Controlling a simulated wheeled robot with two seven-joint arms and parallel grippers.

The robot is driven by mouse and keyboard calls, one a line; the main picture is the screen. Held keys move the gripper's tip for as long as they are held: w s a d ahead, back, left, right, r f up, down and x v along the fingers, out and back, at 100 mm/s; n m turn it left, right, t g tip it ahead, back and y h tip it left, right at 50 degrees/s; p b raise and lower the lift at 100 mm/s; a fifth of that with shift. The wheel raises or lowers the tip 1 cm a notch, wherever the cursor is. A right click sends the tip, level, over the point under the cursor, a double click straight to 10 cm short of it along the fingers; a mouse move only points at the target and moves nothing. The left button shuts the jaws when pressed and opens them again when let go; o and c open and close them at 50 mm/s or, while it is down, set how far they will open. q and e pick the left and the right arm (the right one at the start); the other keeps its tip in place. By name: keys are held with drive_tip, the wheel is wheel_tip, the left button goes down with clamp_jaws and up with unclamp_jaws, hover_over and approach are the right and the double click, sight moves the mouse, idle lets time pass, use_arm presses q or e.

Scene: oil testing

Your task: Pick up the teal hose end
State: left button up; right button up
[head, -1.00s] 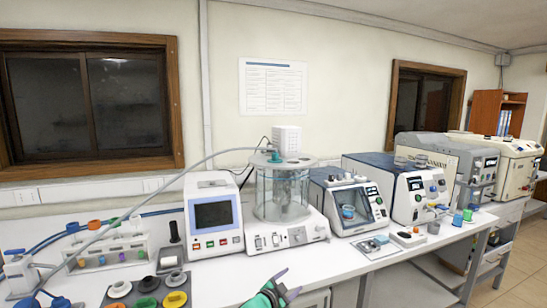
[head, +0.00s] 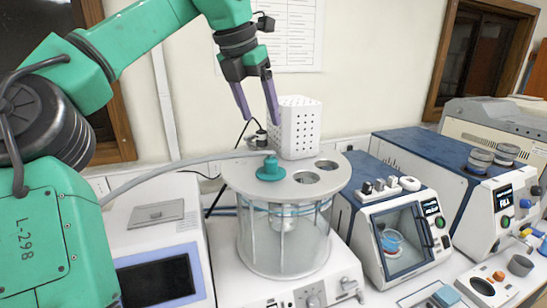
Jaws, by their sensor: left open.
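The teal hose end (head: 270,170) sits on the grey round lid (head: 235,177) of a clear glass vessel (head: 290,243). A grey hose (head: 165,174) comes in from the left and reaches the lid beside the teal piece. My left gripper (head: 258,118) points down from above, with its two purple fingers spread and nothing between them. Its fingertips appear higher in the picture than the teal piece and apart from it. My right gripper is not in view.
A white perforated box (head: 296,128) stands just behind the lid, close to my left fingers. The lid has two open holes at its right. A machine with a screen (head: 157,279) stands at left, and a blue-topped machine (head: 395,235) at right.

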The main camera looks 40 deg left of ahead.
use_arm(q)
drive_tip(key=p, duration=0.1)
hover_over(269, 160)
drive_tip(key=s, duration=0.2)
drive_tip(key=f, duration=0.4)
drive_tip(key=d+f, duration=0.1)
drive_tip(key=f, duration=0.2)
drive_tip(key=shift+s, duration=0.15)
drive_tip(key=p+x, duration=0.1)
drive_tip(key=x, duration=0.2)
drive_tip(key=a+p+x, duration=0.1)
drive_tip(key=p+x, duration=0.1)
drive_tip(key=x, duration=0.1)
drive_tip(key=shift+r, duration=0.1)
drive_tip(key=shift+f, duration=0.25)
drive_tip(key=shift+c, duration=0.7)
clamp_jaws()
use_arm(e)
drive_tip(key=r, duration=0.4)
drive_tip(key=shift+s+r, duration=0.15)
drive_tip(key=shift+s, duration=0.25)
